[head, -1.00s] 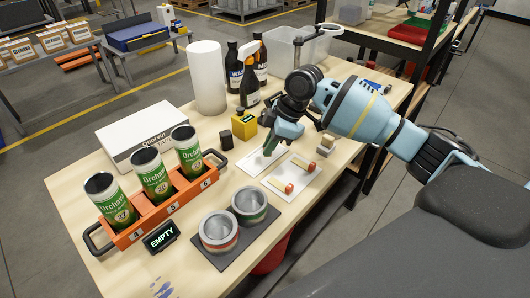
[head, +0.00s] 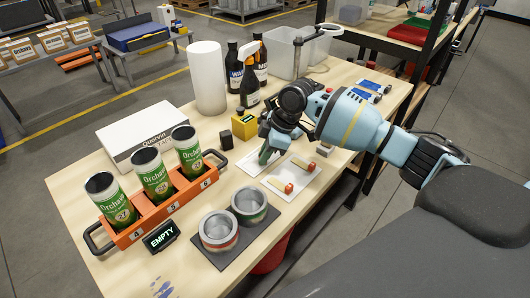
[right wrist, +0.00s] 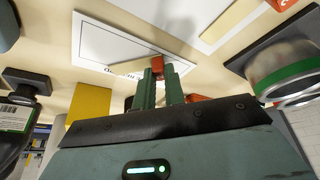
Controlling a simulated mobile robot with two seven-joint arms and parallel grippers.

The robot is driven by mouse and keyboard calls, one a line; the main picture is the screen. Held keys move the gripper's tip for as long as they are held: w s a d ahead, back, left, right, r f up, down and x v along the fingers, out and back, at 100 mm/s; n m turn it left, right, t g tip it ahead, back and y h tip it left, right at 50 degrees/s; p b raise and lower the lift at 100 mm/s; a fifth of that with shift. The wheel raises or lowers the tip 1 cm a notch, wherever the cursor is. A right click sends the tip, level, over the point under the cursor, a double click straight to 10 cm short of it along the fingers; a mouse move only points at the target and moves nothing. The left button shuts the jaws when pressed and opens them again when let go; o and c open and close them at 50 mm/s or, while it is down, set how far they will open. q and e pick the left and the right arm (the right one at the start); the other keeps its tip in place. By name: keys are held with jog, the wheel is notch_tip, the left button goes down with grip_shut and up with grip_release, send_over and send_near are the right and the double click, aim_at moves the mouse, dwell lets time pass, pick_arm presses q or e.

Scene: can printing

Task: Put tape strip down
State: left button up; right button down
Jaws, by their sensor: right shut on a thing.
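My right gripper (head: 266,157) is shut, fingers pointing down at a small white card (head: 243,164). In the right wrist view, its green fingertips (right wrist: 160,85) close on the red tab of a tape strip (right wrist: 157,66). A tan part of the strip shows beside the fingers, over the white card (right wrist: 105,38); I cannot tell whether it touches the card. A second white card (head: 303,184) to the right bears tan pieces with red ends (head: 311,167). My left gripper is not in view.
An orange rack (head: 150,216) with green cans stands left. Two open cans (head: 218,230) stand on a dark mat in front. A yellow block (head: 244,126), black bottles (head: 232,75) and a clear bin (head: 284,52) are behind. A black EMPTY sign (head: 161,237) stands by the rack.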

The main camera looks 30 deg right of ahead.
jog(key=c, duration=1.5)
grip_release()
jog(key=v, duration=1.2)
